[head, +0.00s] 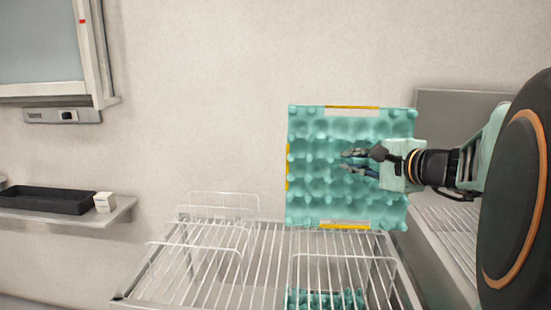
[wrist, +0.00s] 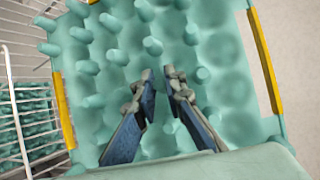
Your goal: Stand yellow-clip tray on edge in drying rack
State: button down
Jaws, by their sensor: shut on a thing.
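The teal egg tray with yellow clips (head: 310,180) is upright, its bumpy face toward the head camera, above the right back part of the wire drying rack (head: 270,245). Yellow clips show on its top, left and bottom edges. My gripper (head: 350,160) reaches in from the right, in front of the tray, and is shut on it. In the wrist view my gripper (wrist: 158,75) has its fingertips close together among the tray's (wrist: 215,50) bumps; the exact pinch point is hard to see. Whether the tray's bottom edge touches the rack cannot be told.
Another teal tray (head: 325,299) lies low beneath the rack wires; stacked teal trays also show in the wrist view (wrist: 32,115). A left shelf (head: 110,212) holds a black bin (head: 45,200) and a small white box (head: 104,202). A grey metal unit (head: 450,105) stands behind my arm.

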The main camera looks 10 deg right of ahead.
jog(key=shift+r, duration=0.1)
jog(key=r+p, duration=0.1)
jog(key=p, duration=0.2)
jog(key=d+r+p, duration=0.1)
jog(key=p, duration=0.2)
jog(key=r+p, duration=0.1)
jog(key=p, duration=0.3)
jog(key=shift+s+d, duration=0.2)
jog(key=shift+d, duration=0.1)
jog(key=shift+d+p, duration=0.15)
jog(key=shift+p, duration=0.45)
jog(key=shift+s, duration=0.1)
jog(key=shift+f, duration=0.1)
notch_tip(320, 180, down, 18)
jog(key=b, duration=1.8)
jog(key=shift+f, duration=0.25)
